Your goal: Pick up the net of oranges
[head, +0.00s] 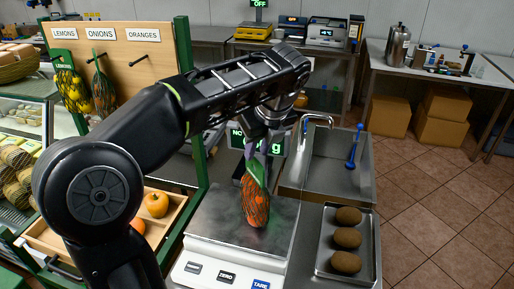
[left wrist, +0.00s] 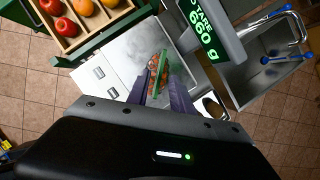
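The net of oranges (head: 256,205) is an orange mesh bag with a green band at its top. It is over the metal plate of the scale (head: 215,228) and appears to touch it, its top upward. In the left wrist view, the net (left wrist: 154,74) shows between the finger ends. My left gripper (head: 260,150) points down right above the net, with its fingers (left wrist: 163,94) apart on either side of the green band; I see no clear grip on it. The scale's display (left wrist: 203,30) reads 660 g. My right gripper is not in view.
A green-framed rack (head: 180,60) with hanging lemons (head: 70,90) and onions (head: 103,92) stands left. A wooden fruit crate (left wrist: 112,18) is beside the scale. A steel sink (head: 335,165) is behind right, and a tray (head: 322,262) of brown items is right.

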